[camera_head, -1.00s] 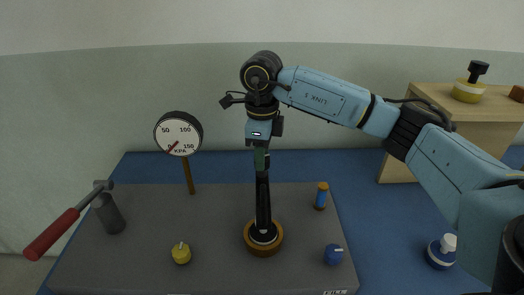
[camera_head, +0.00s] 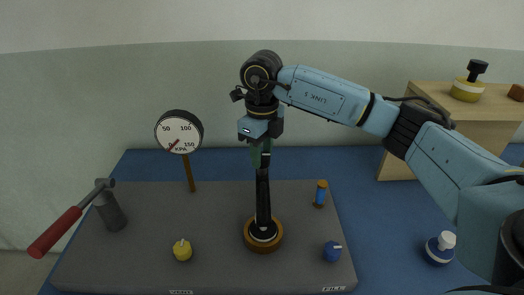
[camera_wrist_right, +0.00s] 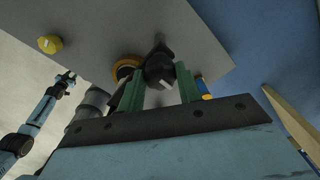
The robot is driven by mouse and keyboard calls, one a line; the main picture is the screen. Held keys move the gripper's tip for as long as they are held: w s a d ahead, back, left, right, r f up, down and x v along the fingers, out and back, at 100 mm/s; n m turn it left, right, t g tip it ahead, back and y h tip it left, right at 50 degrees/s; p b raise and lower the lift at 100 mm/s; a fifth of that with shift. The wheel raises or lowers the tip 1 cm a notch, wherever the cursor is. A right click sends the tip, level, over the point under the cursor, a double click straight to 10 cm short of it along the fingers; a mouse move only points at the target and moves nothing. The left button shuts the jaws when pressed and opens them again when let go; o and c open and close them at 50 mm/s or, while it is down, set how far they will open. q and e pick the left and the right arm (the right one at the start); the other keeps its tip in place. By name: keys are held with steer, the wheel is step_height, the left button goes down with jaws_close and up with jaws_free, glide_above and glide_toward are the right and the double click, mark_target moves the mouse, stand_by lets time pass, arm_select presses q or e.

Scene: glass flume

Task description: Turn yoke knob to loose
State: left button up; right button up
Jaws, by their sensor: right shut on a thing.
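My right gripper (camera_head: 261,158) points down at the top of a black upright post (camera_head: 263,200) that stands in a brown ring (camera_head: 248,238) on the grey board. In the right wrist view, its green fingers are shut on either side of a black knob (camera_wrist_right: 159,68) with a white mark. I take this for the yoke knob; the fingers mostly hide it in the head view. No loose or tight wording on it is readable. My left gripper (camera_wrist_right: 66,79) shows small at the left of the wrist view; its jaw state is unclear.
The grey board (camera_head: 150,215) carries a pressure gauge (camera_head: 179,134), a yellow knob (camera_head: 182,251), a blue knob (camera_head: 332,252), a blue bottle (camera_head: 320,195) and a grey cylinder with a red-handled lever (camera_head: 57,230).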

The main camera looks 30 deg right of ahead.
steer(key=o, duration=1)
step_height(320, 180, up, 13)
steer(key=shift+r+p, duration=0.2)
steer(key=shift+p, duration=0.5)
